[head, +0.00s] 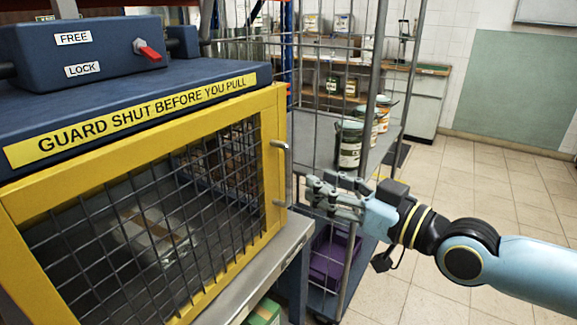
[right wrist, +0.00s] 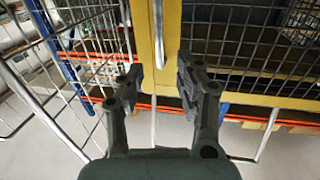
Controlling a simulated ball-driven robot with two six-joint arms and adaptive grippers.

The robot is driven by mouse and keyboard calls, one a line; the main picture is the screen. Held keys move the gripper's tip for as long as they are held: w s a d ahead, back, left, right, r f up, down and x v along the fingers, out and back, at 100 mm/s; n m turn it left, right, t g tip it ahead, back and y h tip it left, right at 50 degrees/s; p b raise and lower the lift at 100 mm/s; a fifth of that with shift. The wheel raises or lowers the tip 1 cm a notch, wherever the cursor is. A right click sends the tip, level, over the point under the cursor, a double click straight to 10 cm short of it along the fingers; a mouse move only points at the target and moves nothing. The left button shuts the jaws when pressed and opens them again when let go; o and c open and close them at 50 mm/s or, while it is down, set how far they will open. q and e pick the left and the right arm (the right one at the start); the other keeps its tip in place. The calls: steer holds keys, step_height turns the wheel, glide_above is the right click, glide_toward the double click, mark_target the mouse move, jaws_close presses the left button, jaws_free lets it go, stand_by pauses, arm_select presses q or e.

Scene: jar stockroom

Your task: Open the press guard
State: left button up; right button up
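The press guard (head: 210,108) is a yellow frame with dark wire mesh at the left of the head view. It looks shut across the front of the blue press. Its upright grey handle (head: 287,172) is on the frame's right edge. My right gripper (head: 315,190) is open just to the right of the handle. In the right wrist view, the handle (right wrist: 158,35) stands in front of the yellow frame, between and ahead of the spread fingers of my right gripper (right wrist: 160,78). I cannot see it touching them. My left gripper is not in view.
A red-tipped lever (head: 150,53) sits on the press top beside FREE and LOCK labels. A pale package (head: 155,235) lies behind the mesh. A wire cage trolley (head: 372,80) with jars (head: 350,145) stands close behind my right gripper. The tiled floor at right is clear.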

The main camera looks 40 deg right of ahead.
mark_target(290, 169)
steer(key=w, duration=0.1)
steer(key=w+b, duration=0.1)
steer(key=w, duration=0.2)
steer(key=shift+a+f, duration=0.25)
steer(key=shift+a, duration=0.15)
steer(key=w, duration=0.1)
steer(key=w+b, duration=0.2)
steer(key=w, duration=0.1)
steer(key=shift+a, duration=0.35)
steer(key=shift+w+a+r, duration=0.1)
steer(key=shift+w, duration=0.35)
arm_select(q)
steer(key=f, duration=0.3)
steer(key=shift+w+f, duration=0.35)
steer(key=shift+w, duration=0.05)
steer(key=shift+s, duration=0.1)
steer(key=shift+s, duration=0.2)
arm_select(e)
jaws_close()
